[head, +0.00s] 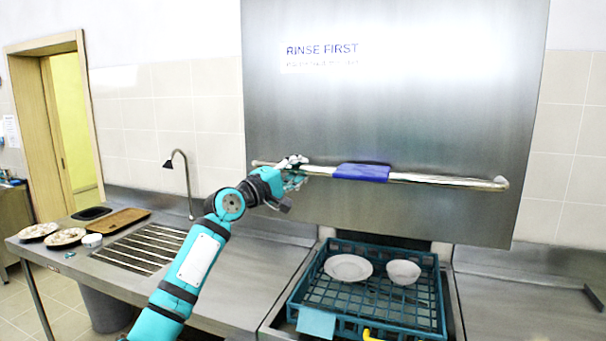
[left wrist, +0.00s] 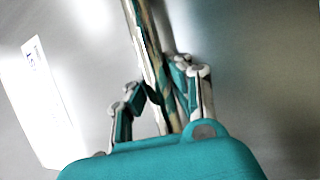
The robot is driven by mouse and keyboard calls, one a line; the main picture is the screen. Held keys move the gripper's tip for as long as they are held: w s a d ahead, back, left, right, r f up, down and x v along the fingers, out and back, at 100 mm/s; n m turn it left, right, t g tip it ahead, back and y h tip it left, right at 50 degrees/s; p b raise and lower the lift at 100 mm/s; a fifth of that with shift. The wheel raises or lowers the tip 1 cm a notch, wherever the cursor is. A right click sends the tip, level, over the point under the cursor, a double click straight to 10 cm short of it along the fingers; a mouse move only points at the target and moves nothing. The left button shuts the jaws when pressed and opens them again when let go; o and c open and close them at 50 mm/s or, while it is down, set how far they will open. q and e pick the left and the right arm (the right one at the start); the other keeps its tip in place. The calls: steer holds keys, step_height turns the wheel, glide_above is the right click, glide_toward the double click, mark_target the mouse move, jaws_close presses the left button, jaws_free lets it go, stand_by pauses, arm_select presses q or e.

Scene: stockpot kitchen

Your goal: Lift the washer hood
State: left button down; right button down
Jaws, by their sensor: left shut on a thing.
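The washer hood (head: 400,110) is a large steel box with a "RINSE FIRST" label on its front. Its lower edge is raised above the rack, leaving a gap. A long bar handle (head: 440,179) with a blue grip sleeve (head: 361,172) runs across the hood's front. My left gripper (head: 297,172) is shut on the bar, left of the blue sleeve. In the left wrist view, the fingers (left wrist: 165,95) close around the bar (left wrist: 150,50), with the hood's front (left wrist: 250,60) behind. My right gripper is not in view.
A teal rack (head: 325,290) with a plate (head: 348,268) and a bowl (head: 403,272) sits below the hood. A faucet (head: 186,180), a ribbed drain (head: 145,248) and dishes (head: 65,237) are on the left counter. The right counter (head: 520,300) is mostly clear.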

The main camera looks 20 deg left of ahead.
arm_select(q)
steer(key=shift+r, duration=0.1)
steer(key=c, duration=1.6)
jaws_free()
steer(key=shift+s, duration=0.1)
steer(key=o, duration=0.5)
steer(key=shift+s+r, duration=0.2)
steer(key=shift+s, duration=0.2)
steer(key=shift+c, duration=0.2)
steer(key=shift+w+f, duration=0.15)
steer(key=shift+f, duration=0.05)
steer(key=v, duration=1.2)
steer(key=shift+r, duration=0.1)
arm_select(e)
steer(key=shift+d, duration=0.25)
